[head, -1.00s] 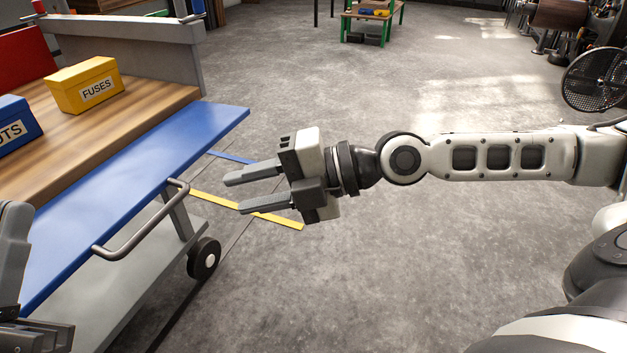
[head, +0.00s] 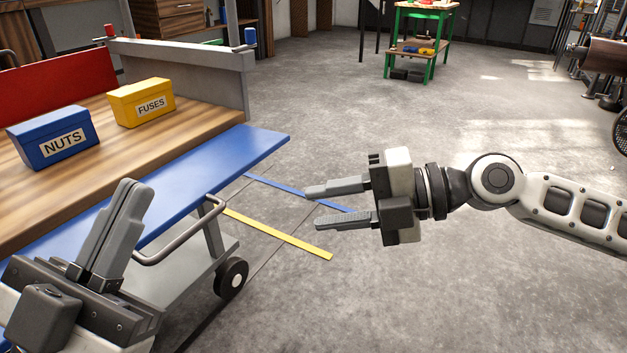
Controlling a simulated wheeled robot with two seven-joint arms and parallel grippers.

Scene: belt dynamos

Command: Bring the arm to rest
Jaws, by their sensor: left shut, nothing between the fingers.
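My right gripper (head: 312,207) is at the end of the arm coming in from the right. Its two grey fingers point left and stand apart with nothing between them, over open floor to the right of the cart. My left gripper (head: 131,186) is at the lower left, in front of the cart's blue edge. Its fingers point up and lie together, with nothing held. Most of the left arm is out of the picture.
The cart has a wooden top, a blue edge panel (head: 262,149) and a handle (head: 190,243). A blue NUTS box (head: 40,133) and a yellow FUSES box (head: 140,101) stand on top. A green-framed table (head: 432,50) is farther back.

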